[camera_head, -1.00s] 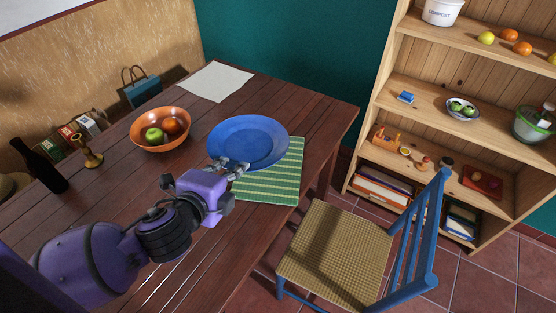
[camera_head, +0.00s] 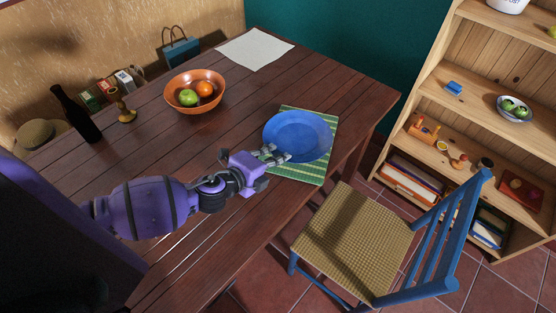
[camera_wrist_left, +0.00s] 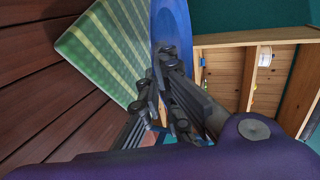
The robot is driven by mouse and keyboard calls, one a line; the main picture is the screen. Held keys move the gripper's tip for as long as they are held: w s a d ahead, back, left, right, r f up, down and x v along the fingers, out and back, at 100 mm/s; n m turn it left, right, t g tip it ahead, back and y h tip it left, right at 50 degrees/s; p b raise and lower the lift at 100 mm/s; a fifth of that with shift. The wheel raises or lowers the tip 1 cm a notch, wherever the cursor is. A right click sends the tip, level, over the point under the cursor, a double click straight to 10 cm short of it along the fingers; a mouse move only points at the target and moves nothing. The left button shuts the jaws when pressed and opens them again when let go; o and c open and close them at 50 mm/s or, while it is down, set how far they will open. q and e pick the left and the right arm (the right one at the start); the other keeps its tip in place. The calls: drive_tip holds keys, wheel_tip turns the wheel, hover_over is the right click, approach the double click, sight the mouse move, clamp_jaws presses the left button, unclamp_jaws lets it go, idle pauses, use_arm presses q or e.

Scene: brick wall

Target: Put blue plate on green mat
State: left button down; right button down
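The blue plate (camera_head: 298,134) is over the green striped mat (camera_head: 300,174), which shows along the plate's near, left and far edges. My left gripper (camera_head: 272,155) is at the plate's near-left rim. In the left wrist view, the fingers (camera_wrist_left: 168,62) are close together with the plate (camera_wrist_left: 171,22) edge-on between their tips, so the gripper is shut on the rim. The mat (camera_wrist_left: 108,48) lies to the left of the plate there. I cannot tell whether the plate's underside touches the mat. My right gripper is not in view.
A pale sheet (camera_head: 254,48) lies at the back. A blue chair (camera_head: 365,240) stands at the table's right edge, before a shelf (camera_head: 478,95).

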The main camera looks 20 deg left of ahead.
use_arm(q)
drive_tip(key=shift+w+f, duration=0.5)
drive_tip(key=shift+w, duration=0.1)
drive_tip(key=shift+w+f+b, duration=0.2)
drive_tip(key=shift+f+b, duration=0.3)
drive_tip(key=shift+f, duration=1.2)
drive_tip(key=shift+f, duration=0.2)
drive_tip(key=c, duration=2.4)
unclamp_jaws()
drive_tip(key=shift+f, duration=0.1)
drive_tip(key=shift+o, duration=0.7)
drive_tip(key=shift+s, duration=0.1)
